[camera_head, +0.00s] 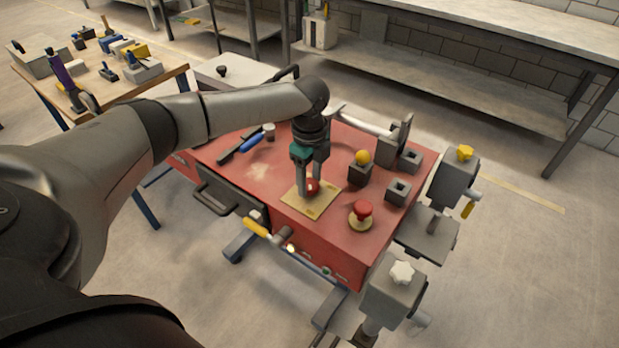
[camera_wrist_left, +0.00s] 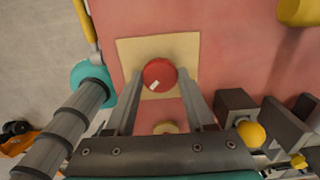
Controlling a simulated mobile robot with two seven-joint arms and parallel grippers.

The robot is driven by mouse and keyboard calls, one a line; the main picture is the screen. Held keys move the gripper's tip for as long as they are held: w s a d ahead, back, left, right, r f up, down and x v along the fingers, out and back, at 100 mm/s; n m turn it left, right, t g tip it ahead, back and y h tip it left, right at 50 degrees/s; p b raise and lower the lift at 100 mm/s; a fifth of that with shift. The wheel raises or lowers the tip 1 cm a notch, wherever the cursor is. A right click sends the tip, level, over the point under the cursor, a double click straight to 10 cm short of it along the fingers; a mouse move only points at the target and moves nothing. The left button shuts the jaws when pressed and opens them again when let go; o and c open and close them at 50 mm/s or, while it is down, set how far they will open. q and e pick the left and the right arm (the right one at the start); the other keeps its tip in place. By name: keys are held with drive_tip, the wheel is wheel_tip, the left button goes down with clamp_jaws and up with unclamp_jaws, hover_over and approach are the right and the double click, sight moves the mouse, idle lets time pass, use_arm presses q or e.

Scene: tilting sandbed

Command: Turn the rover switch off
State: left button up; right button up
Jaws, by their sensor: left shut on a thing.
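A red round knob (camera_head: 313,187) with a white mark sits on a square yellow plate (camera_head: 325,203) on the red tabletop. I take this knob to be the rover switch. My left gripper (camera_head: 308,188) points down at it and is shut on it, one finger on each side. In the left wrist view the knob (camera_wrist_left: 158,73) shows between the fingertips, its white mark pointing toward the lower left. The plate (camera_wrist_left: 128,50) lies flat around it. My right gripper is in neither view.
A red mushroom button (camera_head: 363,209) stands right of the plate. A yellow ball (camera_head: 362,156) sits on a dark block behind it, near another hollow block (camera_head: 398,190). A yellow-handled lever (camera_head: 257,228) juts from the front edge. A blue-handled tool (camera_head: 252,142) lies back left.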

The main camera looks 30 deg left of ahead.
use_arm(q)
clamp_jaws()
drive_tip(key=shift+r+n+p, duration=0.1)
drive_tip(key=shift+n+p, duration=0.2)
drive_tip(key=shift+p, duration=0.4)
drive_tip(key=n+p, duration=0.5)
drive_tip(key=p, duration=0.2)
drive_tip(key=shift+n, duration=0.3)
drive_tip(key=n+p, duration=0.4)
drive_tip(key=n, duration=0.1)
drive_tip(key=shift+n, duration=0.3)
drive_tip(key=n+p, duration=0.1)
drive_tip(key=n, duration=0.1)
drive_tip(key=shift+n+p, duration=0.95)
drive_tip(key=shift+n, duration=1.25)
drive_tip(key=o, duration=0.8)
unclamp_jaws()
